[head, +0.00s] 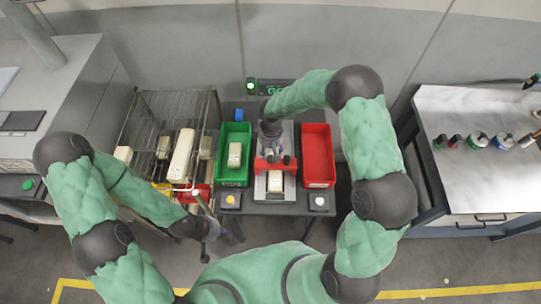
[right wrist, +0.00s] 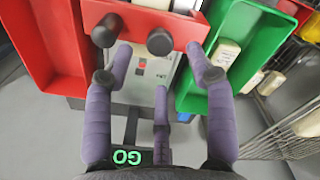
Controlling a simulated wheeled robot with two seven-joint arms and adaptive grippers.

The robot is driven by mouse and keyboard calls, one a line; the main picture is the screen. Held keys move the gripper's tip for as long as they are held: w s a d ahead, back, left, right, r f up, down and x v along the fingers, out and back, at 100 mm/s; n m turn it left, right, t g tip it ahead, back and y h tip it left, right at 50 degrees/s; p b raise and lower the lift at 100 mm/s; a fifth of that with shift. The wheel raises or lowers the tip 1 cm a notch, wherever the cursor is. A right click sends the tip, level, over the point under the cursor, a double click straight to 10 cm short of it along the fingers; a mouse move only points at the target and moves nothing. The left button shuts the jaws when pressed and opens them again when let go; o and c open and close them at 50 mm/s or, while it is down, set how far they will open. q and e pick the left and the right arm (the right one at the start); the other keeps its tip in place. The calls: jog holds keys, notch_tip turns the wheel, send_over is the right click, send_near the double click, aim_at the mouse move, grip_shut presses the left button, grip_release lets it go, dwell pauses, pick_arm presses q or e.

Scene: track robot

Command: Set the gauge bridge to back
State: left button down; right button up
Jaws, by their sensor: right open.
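The red gauge bridge (head: 275,164) spans the grey track between the green and red bins. It carries black knobs; two show in the right wrist view, where the bridge (right wrist: 185,30) crosses the top. A cream block (head: 275,181) lies on the track at the bridge's near side. My right gripper (head: 271,148) is just behind and above the bridge. In the right wrist view its open fingers (right wrist: 155,62) reach toward the bridge; I cannot tell whether they touch it. My left gripper (head: 208,229) hangs low at the front left, apart from the bridge; its jaws are unclear.
The green bin (head: 234,181) left of the track holds a cream block. The red bin (head: 317,156) at right looks empty. A wire rack (head: 150,105) with several blocks stands further left. A lit GO sign (head: 276,88) is behind. A marble-topped bench (head: 480,110) stands right.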

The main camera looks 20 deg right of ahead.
aim_at(271, 158)
jog(key=shift+w+f, duration=0.1)
jog(key=shift+f, duration=2.6)
jog(key=shift+c, duration=0.3)
grip_shut()
